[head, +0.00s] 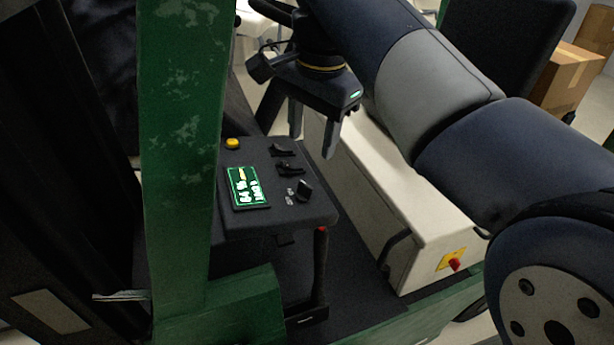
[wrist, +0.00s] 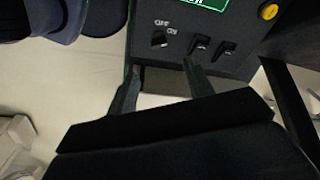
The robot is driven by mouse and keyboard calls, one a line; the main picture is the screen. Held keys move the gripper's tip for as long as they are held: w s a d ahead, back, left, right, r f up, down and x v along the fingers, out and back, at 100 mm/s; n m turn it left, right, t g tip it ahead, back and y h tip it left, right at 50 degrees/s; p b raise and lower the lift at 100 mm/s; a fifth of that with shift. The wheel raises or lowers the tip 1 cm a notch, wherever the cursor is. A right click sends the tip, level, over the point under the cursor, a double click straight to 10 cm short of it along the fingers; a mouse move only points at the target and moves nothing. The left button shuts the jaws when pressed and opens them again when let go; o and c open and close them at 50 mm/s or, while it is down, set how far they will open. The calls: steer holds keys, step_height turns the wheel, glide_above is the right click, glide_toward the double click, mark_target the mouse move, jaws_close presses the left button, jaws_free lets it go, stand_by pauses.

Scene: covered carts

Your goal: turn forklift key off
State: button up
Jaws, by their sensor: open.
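The forklift key (head: 304,189) is a small black knob on the right front of the dark control panel (head: 280,217), beside small white OFF and ON marks. It also shows in the wrist view (wrist: 159,39), just beyond the gap between my fingertips. I cannot tell clearly which mark it points at. The display (head: 248,187) on the panel is lit green with white digits. My gripper (head: 311,146) is open and empty, fingers pointing down, above and behind the panel's right side in the head view. In the wrist view my gripper (wrist: 160,66) is apart from the key.
Two black levers (head: 287,160) stand behind the key, and a yellow button (head: 232,143) is at the panel's far left. A green post (head: 182,150) rises left of the panel. A beige box (head: 400,215) with a red switch (head: 454,265) stands to the right.

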mark_target(306, 185)
steer(key=f, duration=1)
steer(key=shift+w+a, duration=0.35)
steer(key=shift+a, duration=0.05)
steer(key=shift+c, duration=0.6)
steer(key=c, duration=0.9)
steer(key=shift+n, duration=0.4)
steer(key=n+y, duration=0.1)
steer(key=n, duration=0.4)
steer(key=shift+d+t, duration=0.1)
steer(key=shift+t, duration=0.2)
steer(key=n+y, duration=0.1)
steer(key=n, duration=0.5)
